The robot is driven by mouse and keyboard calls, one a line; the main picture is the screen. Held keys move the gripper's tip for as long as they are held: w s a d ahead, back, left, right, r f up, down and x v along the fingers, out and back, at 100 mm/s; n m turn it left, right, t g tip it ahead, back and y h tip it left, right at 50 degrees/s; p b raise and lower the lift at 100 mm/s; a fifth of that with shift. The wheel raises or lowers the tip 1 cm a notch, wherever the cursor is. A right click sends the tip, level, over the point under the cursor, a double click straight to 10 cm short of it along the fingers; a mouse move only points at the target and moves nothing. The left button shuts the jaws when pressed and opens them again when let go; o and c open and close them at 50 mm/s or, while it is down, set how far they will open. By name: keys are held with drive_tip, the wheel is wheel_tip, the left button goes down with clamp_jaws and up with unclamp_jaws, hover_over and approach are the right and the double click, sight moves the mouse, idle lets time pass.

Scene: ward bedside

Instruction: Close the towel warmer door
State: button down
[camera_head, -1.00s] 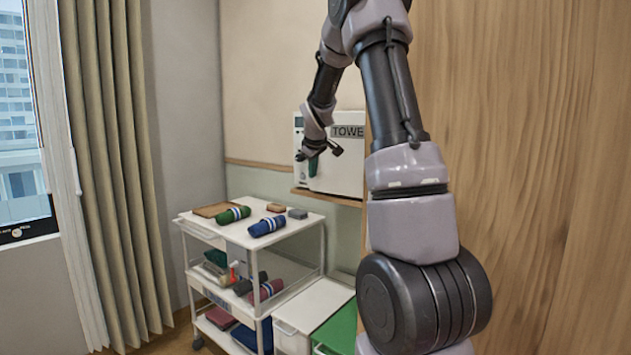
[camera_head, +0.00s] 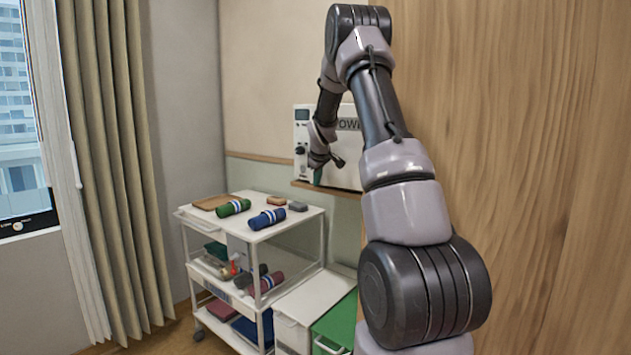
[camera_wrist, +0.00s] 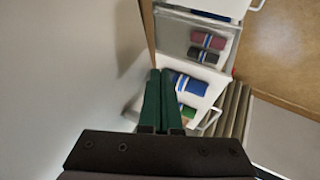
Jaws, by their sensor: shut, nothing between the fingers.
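The towel warmer (camera_head: 345,171) is a white box on a wooden shelf against the back wall in the head view. It has a dark control panel at its left and partly hidden lettering on its front. My arm covers much of its front, so I cannot tell how far its door stands open. My gripper (camera_head: 318,177) is in front of the warmer's lower left part. Its green fingers are together and empty in the wrist view (camera_wrist: 154,72). A plain pale surface (camera_wrist: 60,80) fills the left of that view, beside the fingers; contact is unclear.
A white trolley (camera_head: 255,234) below and left of the warmer carries rolled green and blue towels and small boxes. A white unit (camera_head: 305,298) and a green-topped piece (camera_head: 338,322) stand beside it. A wooden panel (camera_head: 540,170) fills the right side.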

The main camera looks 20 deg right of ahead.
drive_tip(key=shift+w+d+m+h, duration=0.4)
drive_tip(key=shift+w+d+m, duration=0.2)
drive_tip(key=shift+w+d, duration=0.45)
drive_tip(key=shift+d+r, duration=0.1)
drive_tip(key=shift+d, duration=0.25)
